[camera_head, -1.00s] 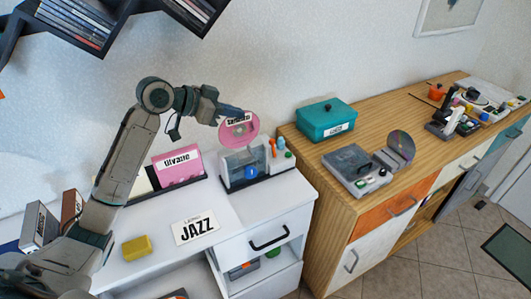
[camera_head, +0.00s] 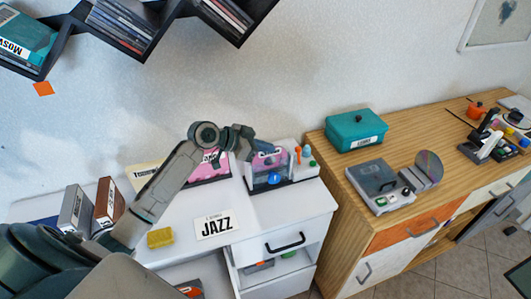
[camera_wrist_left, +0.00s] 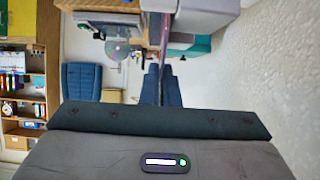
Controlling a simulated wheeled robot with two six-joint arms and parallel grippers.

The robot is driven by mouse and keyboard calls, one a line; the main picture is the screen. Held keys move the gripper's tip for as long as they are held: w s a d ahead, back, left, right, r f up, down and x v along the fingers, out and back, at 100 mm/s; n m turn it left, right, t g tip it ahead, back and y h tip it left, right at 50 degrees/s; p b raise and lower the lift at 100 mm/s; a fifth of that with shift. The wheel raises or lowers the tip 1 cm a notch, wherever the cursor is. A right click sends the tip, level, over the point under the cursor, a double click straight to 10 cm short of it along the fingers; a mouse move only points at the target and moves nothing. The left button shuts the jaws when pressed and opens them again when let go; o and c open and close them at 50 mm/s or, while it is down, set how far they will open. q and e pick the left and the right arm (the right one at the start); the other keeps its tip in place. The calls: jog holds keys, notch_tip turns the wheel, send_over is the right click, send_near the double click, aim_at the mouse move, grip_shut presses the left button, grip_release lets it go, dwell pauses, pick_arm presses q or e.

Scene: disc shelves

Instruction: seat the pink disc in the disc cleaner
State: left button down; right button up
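The pink disc (camera_head: 268,160) stands upright, its lower part apparently within the disc cleaner. The disc cleaner (camera_head: 270,181) is a clear box with a blue knob on a black base, on the white cabinet. My left gripper (camera_head: 264,148) is just above the cleaner, at the disc's top edge. In the left wrist view, its dark fingers (camera_wrist_left: 162,86) are close together around the thin, edge-on disc (camera_wrist_left: 164,48). Whether the disc touches the bottom of the cleaner is hidden. My right gripper is out of view.
Bottles (camera_head: 307,157) stand at the cleaner's right. A pink sleeve (camera_head: 208,167) stands to its left. A JAZZ card (camera_head: 213,225) and a yellow sponge (camera_head: 160,237) lie in front. A teal box (camera_head: 355,131) and a grey disc player (camera_head: 380,186) are on the wooden sideboard.

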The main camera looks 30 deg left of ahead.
aim_at(265, 155)
pick_arm(q)
notch_tip(265, 155, down, 3)
jog(key=shift+f+p, duration=0.15)
jog(key=shift+p, duration=0.3)
jog(key=shift+f, duration=0.25)
jog(key=shift+f+b, duration=0.15)
jog(key=shift+b, duration=0.15)
jog(key=c, duration=1.7)
grip_release()
jog(key=shift+r, duration=0.2)
jog(key=shift+r+p, duration=0.2)
jog(key=shift+p, duration=0.2)
jog(key=b+v, duration=0.3)
jog(key=v, duration=0.9)
jog(key=shift+f+b, duration=0.15)
jog(key=shift+b, duration=0.15)
